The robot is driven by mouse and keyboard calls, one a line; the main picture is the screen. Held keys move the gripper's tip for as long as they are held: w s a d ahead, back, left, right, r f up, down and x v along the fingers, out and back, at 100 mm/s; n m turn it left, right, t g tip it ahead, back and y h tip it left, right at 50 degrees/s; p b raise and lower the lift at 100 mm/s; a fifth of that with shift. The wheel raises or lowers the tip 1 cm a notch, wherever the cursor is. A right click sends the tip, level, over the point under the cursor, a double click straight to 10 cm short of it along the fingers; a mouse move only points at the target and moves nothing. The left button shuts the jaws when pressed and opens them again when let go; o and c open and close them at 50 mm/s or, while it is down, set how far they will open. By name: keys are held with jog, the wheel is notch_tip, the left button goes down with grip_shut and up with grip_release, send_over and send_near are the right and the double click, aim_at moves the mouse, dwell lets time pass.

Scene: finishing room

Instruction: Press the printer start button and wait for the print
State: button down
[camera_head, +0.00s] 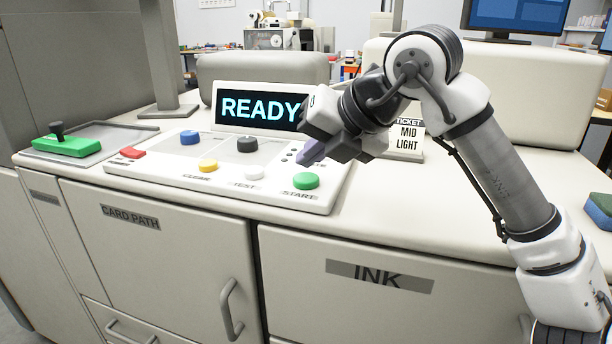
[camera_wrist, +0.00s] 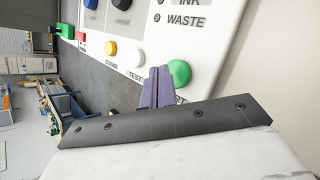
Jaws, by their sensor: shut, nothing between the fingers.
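The green START button (camera_head: 306,181) sits at the right front of the printer's white control panel (camera_head: 228,190). It also shows in the wrist view, where the green button (camera_wrist: 179,72) is just right of my fingertips. My gripper (camera_head: 312,152) is shut and empty, with its purple fingers pointing at the panel a little above and behind the button in the head view. In the wrist view the closed fingers (camera_wrist: 158,75) appear beside the button; whether they touch anything is unclear. The display (camera_head: 259,108) reads READY.
Other buttons are red (camera_head: 132,153), blue (camera_head: 190,137), yellow (camera_head: 208,165), black (camera_head: 248,144) and white (camera_head: 254,172). A ticket sign (camera_head: 407,138) reading MID LIGHT stands behind my arm. A green handle block (camera_head: 66,145) lies left. The worktop at right is mostly clear.

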aim_at(311, 180)
jog(key=shift+f, duration=0.15)
dwell(0.3)
jog(key=shift+f+b, duration=0.3)
jog(key=shift+b, duration=0.1)
jog(key=shift+f+b, duration=0.35)
dwell(0.4)
jog(key=shift+r+p, duration=0.55)
jog(key=shift+r, duration=0.25)
jog(key=shift+r+p, duration=1.8)
jog(key=shift+r, duration=0.7)
dwell(3.0)
